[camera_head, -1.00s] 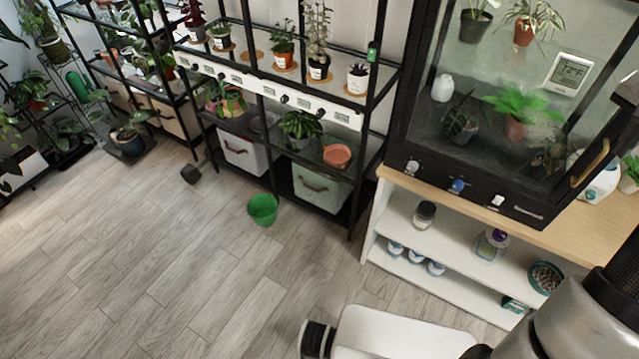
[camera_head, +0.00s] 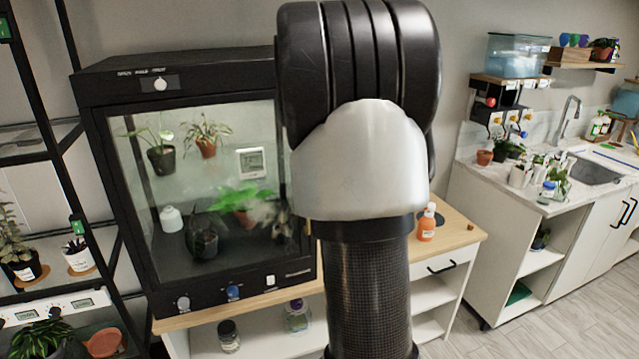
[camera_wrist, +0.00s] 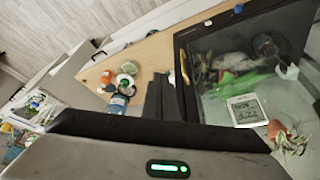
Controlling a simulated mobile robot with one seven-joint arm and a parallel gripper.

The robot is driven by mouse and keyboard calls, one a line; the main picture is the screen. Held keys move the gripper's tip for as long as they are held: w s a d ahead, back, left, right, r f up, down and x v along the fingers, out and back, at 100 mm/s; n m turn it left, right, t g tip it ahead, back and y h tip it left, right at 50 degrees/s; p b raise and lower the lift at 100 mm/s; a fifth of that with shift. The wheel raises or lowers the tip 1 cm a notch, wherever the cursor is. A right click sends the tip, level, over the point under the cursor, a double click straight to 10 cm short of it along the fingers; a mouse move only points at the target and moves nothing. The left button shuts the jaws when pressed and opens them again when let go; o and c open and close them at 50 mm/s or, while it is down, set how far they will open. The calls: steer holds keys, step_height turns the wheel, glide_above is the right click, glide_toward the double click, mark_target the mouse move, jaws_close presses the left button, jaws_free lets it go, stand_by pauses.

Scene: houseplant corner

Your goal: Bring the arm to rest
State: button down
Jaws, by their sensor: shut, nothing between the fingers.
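My arm rises upright through the middle of the head view, with its black and white links in front of the right side of the glass cabinet. My gripper is hidden in that view. In the wrist view my gripper (camera_wrist: 165,97) shows as dark fingers, shut and empty. They point over the wooden counter (camera_wrist: 150,58), beside the glass cabinet (camera_wrist: 250,80) and a cluster of bottles. I cannot tell whether the fingers touch anything.
The glass cabinet (camera_head: 200,190) with potted plants stands on the wooden counter (camera_head: 455,232). An orange bottle (camera_head: 427,224) stands on the counter right of my arm. A black shelf rack (camera_head: 75,150) is at left. A sink (camera_head: 598,170) is at right, with bare floor before it.

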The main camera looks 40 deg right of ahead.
steer(key=shift+s+a+r, duration=0.1)
steer(key=shift+r, duration=0.2)
steer(key=s+a+r+n+t+y, duration=0.1)
steer(key=s+a+r+n, duration=0.2)
steer(key=a, duration=0.6)
steer(key=s+a+r+n+t+y, duration=0.1)
steer(key=s+a+n, duration=0.1)
steer(key=s+a, duration=0.45)
steer(key=s+a+f+n, duration=0.2)
steer(key=s+a, duration=0.5)
steer(key=s+a+f+n+y, duration=0.1)
steer(key=s+a+f+n, duration=0.2)
steer(key=s+a, duration=0.4)
steer(key=shift+a+f+t, duration=0.3)
steer(key=shift+t, duration=0.1)
